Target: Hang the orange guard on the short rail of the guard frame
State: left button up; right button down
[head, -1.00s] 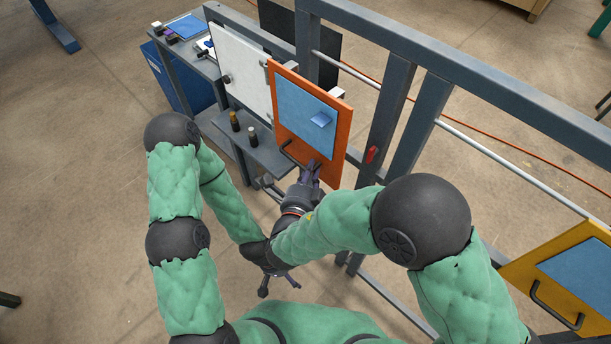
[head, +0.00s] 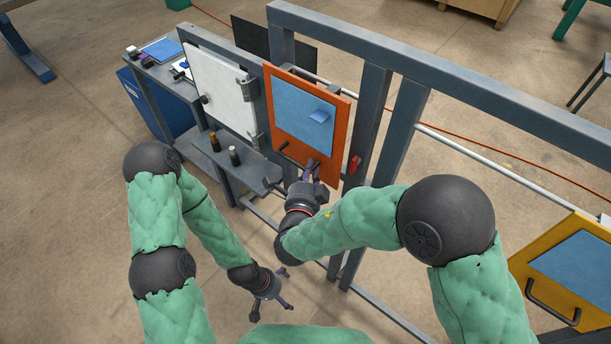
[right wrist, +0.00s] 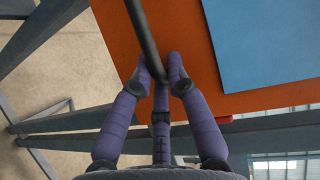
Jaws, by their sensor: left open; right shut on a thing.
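The orange guard (head: 338,160), with a blue panel on its face, is upright against the guard frame (head: 372,110) in the head view. My right gripper (head: 313,168) is shut on the guard's dark handle (head: 286,153). The right wrist view shows its fingers (right wrist: 160,75) around the handle (right wrist: 143,35), with the orange face (right wrist: 178,40) behind. The short rail (head: 308,76) shows just behind the guard's top edge. Whether the guard's hooks sit over the rail is hidden. My left gripper (head: 270,300) is open and empty, low and left of the guard.
A yellow guard (head: 570,270) is on the right, below a long rail (head: 500,165). A white panel (head: 222,88) and a grey shelf (head: 240,160) with small bottles stand left of the orange guard. A red part (head: 354,165) is on the frame post.

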aim_at(321, 167)
jog(key=shift+w+d+r+b, duration=0.1)
jog(key=shift+w+d+b, duration=0.3)
jog(key=shift+w+d, duration=0.5)
jog(key=shift+w+d+r+b, duration=0.1)
jog(key=shift+w+d+b, duration=0.4)
jog(key=shift+w, duration=0.6)
jog(key=shift+f+b, duration=0.4)
jog(key=shift+f, duration=0.55)
jog(key=c, duration=1.1)
grip_release()
jog(key=shift+c, duration=0.2)
